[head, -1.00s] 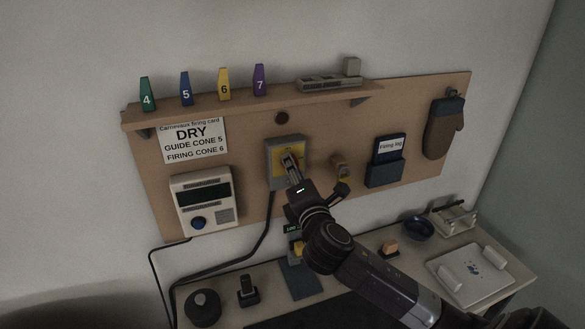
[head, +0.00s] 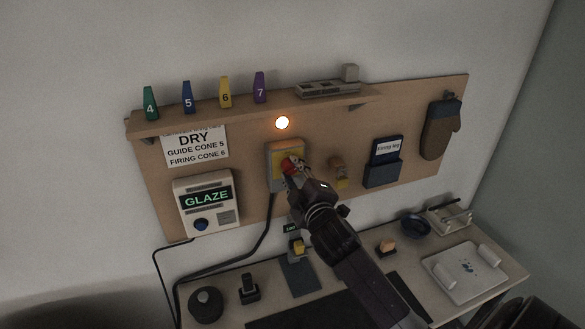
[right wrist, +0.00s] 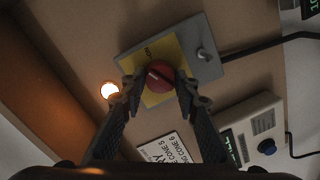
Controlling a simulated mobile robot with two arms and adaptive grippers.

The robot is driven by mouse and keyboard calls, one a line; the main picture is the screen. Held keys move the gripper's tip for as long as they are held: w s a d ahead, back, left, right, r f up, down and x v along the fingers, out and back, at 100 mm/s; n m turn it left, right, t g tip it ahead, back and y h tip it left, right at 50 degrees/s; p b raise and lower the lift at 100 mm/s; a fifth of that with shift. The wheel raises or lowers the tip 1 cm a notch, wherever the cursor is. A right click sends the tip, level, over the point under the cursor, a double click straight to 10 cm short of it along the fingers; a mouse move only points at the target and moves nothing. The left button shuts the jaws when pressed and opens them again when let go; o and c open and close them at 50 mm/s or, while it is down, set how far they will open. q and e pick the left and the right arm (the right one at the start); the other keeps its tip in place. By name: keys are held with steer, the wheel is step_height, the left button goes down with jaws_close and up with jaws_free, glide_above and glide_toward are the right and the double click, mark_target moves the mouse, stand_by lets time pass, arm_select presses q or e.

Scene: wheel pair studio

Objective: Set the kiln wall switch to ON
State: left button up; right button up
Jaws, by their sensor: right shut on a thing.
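The kiln wall switch (head: 276,178) is a grey box with a yellow plate on the brown wall board. In the right wrist view its red round knob (right wrist: 157,77) has a pale line on it, and dark lettering shows on the yellow plate (right wrist: 161,52). My right gripper (head: 291,168) is shut on the knob, with one finger on each side in the right wrist view (right wrist: 158,88). A round lamp (head: 282,122) above the switch glows orange; it also shows in the right wrist view (right wrist: 109,90). My left gripper is not in view.
A controller (head: 207,204) left of the switch reads GLAZE. A shelf (head: 240,111) with numbered cones runs above. A firing log holder (head: 383,172) and a mitt (head: 440,128) hang to the right. A desk (head: 340,276) with small items stands below.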

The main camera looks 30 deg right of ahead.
steer(key=m+p, duration=0.1)
steer(key=m, duration=0.2)
steer(key=shift+f+y, duration=0.1)
steer(key=shift+y, duration=0.2)
steer(key=shift+m+p, duration=0.4)
steer(key=shift+m, duration=0.3)
steer(key=shift+f, duration=0.1)
steer(key=o, duration=1.1)
steer(key=shift+m, duration=0.3)
steer(key=shift+o, duration=0.2)
steer(key=shift+s, duration=0.1)
steer(key=v, duration=1.2)
steer(key=shift+d, duration=0.1)
